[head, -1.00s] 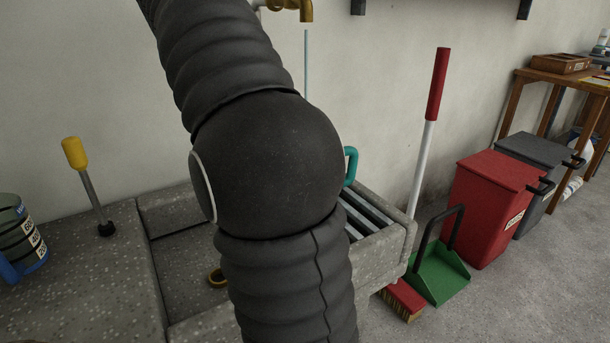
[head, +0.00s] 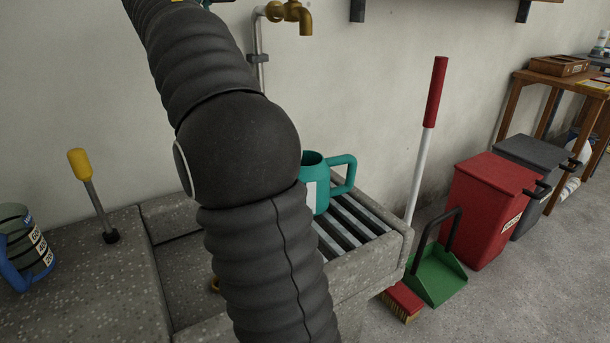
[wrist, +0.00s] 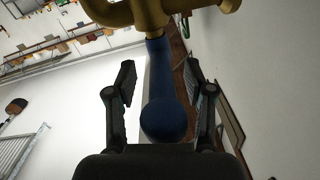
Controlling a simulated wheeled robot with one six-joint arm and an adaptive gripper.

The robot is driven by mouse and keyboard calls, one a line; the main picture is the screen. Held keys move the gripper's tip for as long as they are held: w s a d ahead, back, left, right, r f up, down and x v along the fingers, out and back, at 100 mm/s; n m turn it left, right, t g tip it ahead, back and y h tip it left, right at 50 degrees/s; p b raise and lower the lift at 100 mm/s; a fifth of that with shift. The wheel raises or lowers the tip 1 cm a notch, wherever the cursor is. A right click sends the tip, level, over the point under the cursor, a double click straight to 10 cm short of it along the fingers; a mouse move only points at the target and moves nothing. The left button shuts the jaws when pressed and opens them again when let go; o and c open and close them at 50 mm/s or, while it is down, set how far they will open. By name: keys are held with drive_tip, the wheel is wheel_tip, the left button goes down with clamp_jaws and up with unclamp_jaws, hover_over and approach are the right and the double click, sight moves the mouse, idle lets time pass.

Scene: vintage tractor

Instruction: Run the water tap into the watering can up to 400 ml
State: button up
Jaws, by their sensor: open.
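The brass tap (head: 290,14) is on the wall at the top of the head view, with no water stream below its spout. The teal watering can (head: 315,203) stands upright below it on the slatted grate, partly hidden by my arm. Its water level cannot be seen. In the wrist view the tap's brass body (wrist: 150,12) is at the top, and its blue lever (wrist: 162,105) points down between my fingers. My gripper (wrist: 160,98) is open, with a finger on each side of the lever and gaps on both sides. It is not visible in the head view.
A stone sink (head: 365,255) carries the grate. A jug with a blue handle (head: 28,250) and a yellow-topped lever (head: 80,165) are at the left. A broom (head: 428,130), green dustpan (head: 438,275) and red bin (head: 490,210) stand at the right.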

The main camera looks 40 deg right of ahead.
drive_tip(key=w+a, duration=0.1)
drive_tip(key=a, duration=0.5)
drive_tip(key=shift+w+a, duration=0.2)
drive_tip(key=shift+a, duration=0.2)
idle(0.5)
drive_tip(key=w+a, duration=0.2)
drive_tip(key=a, duration=0.9)
drive_tip(key=shift+w+a, duration=0.2)
drive_tip(key=shift+a, duration=0.2)
